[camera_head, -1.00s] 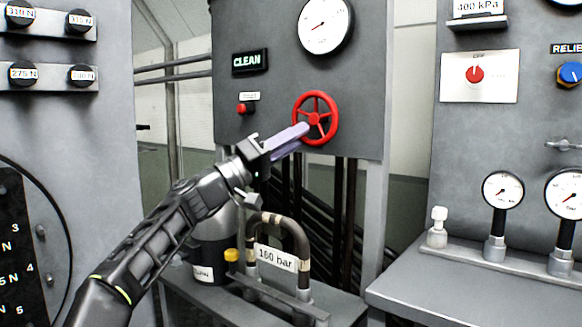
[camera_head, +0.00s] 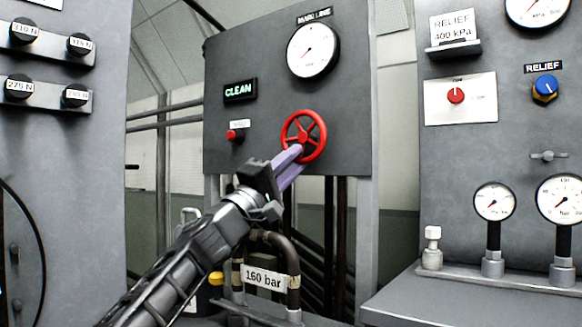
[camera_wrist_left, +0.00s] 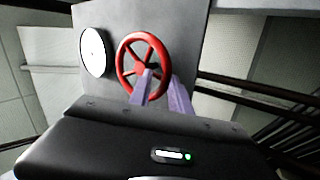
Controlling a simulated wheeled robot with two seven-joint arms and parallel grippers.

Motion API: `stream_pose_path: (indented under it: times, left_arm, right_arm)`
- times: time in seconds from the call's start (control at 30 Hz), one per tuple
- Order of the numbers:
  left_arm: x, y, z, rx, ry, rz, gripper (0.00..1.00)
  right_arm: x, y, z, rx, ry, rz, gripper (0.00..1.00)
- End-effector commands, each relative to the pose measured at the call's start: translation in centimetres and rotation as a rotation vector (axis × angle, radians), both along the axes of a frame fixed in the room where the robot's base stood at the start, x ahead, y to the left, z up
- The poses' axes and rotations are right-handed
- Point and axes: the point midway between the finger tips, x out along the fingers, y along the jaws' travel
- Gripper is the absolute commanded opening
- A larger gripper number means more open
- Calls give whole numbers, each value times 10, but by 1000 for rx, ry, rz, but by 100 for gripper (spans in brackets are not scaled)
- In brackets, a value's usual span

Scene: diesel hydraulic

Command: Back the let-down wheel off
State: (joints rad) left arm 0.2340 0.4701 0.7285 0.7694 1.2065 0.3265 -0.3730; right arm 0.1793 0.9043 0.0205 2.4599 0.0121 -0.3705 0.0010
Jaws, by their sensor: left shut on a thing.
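The red let-down wheel (camera_head: 303,137) is a spoked handwheel on the grey panel (camera_head: 240,55), below the gauge (camera_head: 313,49). My left gripper (camera_head: 292,156) reaches up from below left, its two purple fingers shut on the lower part of the wheel. The left wrist view also shows the wheel (camera_wrist_left: 124,70) with the fingers (camera_wrist_left: 161,82) at its lower right side. One finger overlaps the spokes near the hub. The exact contact is partly hidden by the fingers. My right gripper is out of view.
Below stands a bent pipe with a 160 bar label (camera_head: 265,277). The right console carries a red RELIEF-side knob (camera_head: 456,96), a blue knob (camera_head: 545,88) and gauges (camera_head: 494,202).

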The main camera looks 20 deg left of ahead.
Motion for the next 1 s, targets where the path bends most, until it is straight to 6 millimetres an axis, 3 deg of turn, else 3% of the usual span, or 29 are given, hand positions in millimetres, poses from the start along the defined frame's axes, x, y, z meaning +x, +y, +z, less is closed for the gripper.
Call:
stream_pose_path:
  times: [0.2,0.23,0.47,1.0]
  left_arm:
    - [-2,2,6,-9,-5,3,0]
    - [-2,2,6,-9,-5,3,26]
    - [-1,1,4,-4,-3,2,45]
    - [-9,9,-6,-3,-2,3,46]
  right_arm:
    - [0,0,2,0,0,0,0]
    - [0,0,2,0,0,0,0]
    - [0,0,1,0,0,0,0]
    - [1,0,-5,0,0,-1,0]
